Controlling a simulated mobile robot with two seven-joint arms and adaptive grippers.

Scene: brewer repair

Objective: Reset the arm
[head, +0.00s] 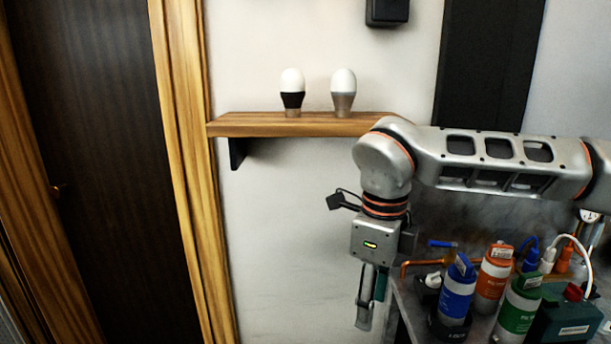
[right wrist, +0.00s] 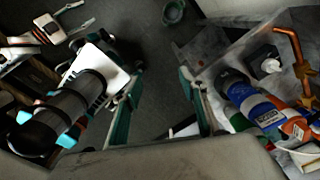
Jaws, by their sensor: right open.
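My right arm (head: 500,165) comes in from the right and bends down at its wrist. My right gripper (head: 372,300) hangs fingers down, left of the bottles on the worktop. In the right wrist view its two teal-edged fingers (right wrist: 160,100) stand wide apart with nothing held between them, above a dark grey floor. My left gripper does not show in the head view.
A wooden shelf (head: 265,125) with two bulbs (head: 291,88) (head: 343,88) is behind my arm. Blue (head: 457,290), orange (head: 493,272) and green (head: 517,308) bottles, a copper pipe (head: 425,264) and a green box (head: 565,318) crowd the worktop. A dark door (head: 95,150) is left.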

